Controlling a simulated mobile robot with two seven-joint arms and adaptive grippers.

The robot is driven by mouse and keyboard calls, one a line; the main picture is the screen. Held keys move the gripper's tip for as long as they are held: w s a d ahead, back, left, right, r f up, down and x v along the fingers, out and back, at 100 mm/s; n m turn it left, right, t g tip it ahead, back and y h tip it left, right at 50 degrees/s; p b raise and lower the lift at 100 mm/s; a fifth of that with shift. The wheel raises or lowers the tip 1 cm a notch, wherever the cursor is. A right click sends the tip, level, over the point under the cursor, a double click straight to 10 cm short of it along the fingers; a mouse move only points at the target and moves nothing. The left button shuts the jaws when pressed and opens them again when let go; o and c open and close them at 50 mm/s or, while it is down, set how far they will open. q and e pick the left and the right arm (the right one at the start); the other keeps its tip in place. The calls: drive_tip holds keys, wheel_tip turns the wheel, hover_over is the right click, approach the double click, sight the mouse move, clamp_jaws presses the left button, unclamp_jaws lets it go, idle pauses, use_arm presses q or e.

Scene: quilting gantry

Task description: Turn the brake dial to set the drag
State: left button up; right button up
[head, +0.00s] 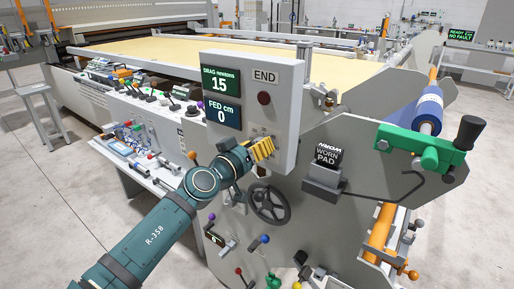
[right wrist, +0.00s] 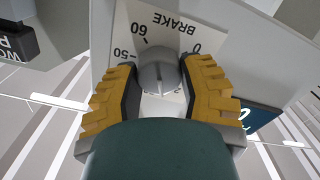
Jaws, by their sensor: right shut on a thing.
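In the head view my right gripper (head: 262,149) is at the lower part of the grey control panel (head: 281,128) and hides the dial. The drag display (head: 219,83) reads 15 newtons. My left gripper is not in view.
The panel also has a FED display (head: 222,114) reading 0 and a dark round END button (head: 264,98). A handwheel (head: 270,204) is just below my gripper. A worn pad holder (head: 323,181) and a green crank bracket (head: 420,149) are to the right.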

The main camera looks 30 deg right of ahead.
sight(262, 105)
drive_tip(key=shift+w+r, duration=0.1)
drive_tip(key=shift+r, duration=0.15)
drive_tip(key=o, duration=1.2)
drive_tip(key=shift+f, duration=0.1)
wheel_tip(262, 105, up, 10)
